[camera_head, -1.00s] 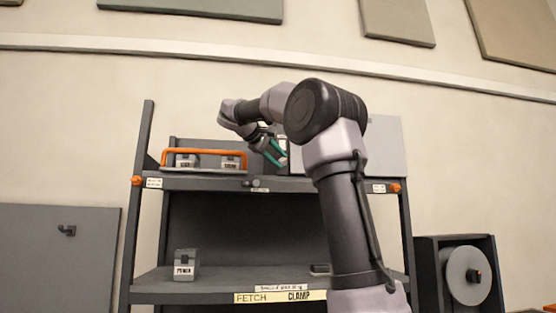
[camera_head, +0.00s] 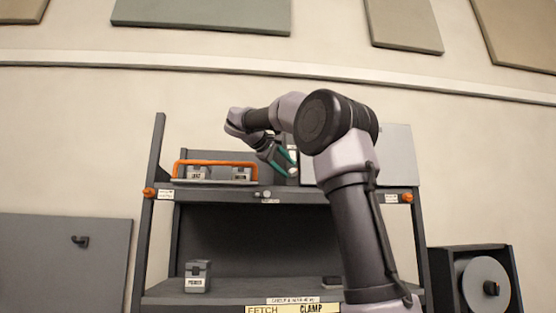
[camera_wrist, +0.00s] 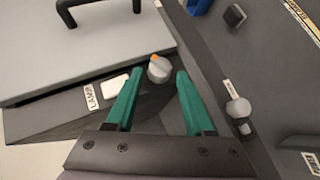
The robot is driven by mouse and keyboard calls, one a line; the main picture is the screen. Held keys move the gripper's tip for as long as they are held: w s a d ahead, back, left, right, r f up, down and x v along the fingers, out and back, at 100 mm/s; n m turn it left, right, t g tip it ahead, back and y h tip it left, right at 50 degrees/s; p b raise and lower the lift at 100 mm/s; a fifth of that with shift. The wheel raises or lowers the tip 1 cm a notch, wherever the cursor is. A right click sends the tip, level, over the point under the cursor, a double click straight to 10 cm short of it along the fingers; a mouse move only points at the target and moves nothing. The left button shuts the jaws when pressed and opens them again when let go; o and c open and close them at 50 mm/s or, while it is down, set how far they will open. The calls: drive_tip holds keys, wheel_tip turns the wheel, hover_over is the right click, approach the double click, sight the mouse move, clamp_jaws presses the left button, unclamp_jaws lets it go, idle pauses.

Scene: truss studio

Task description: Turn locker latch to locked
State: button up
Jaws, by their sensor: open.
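In the wrist view, a round grey knob (camera_wrist: 158,71) with an orange mark sits just beyond and between the fingertips of my gripper (camera_wrist: 160,80). It looks like the locker latch, but I cannot be sure. The two green fingers are apart with nothing held; whether they touch the knob is unclear. Beside it lie a small white piece (camera_wrist: 115,84) and a label reading LAMP (camera_wrist: 92,96). A second pale knob (camera_wrist: 238,110) is on the shelf edge to the right. In the head view, my gripper (camera_head: 285,160) is above the upper shelf; the orange-marked knob cannot be made out.
A grey panel with a black handle (camera_wrist: 105,50) fills the wrist view's upper left. In the head view, an orange-railed tray (camera_head: 214,164) stands left of my gripper. A grey box (camera_head: 197,277) is on the lower shelf (camera_head: 240,290). A reel (camera_head: 482,284) stands at right.

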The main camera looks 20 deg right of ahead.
drive_tip(key=v, duration=0.9)
drive_tip(key=shift+s+a, duration=0.1)
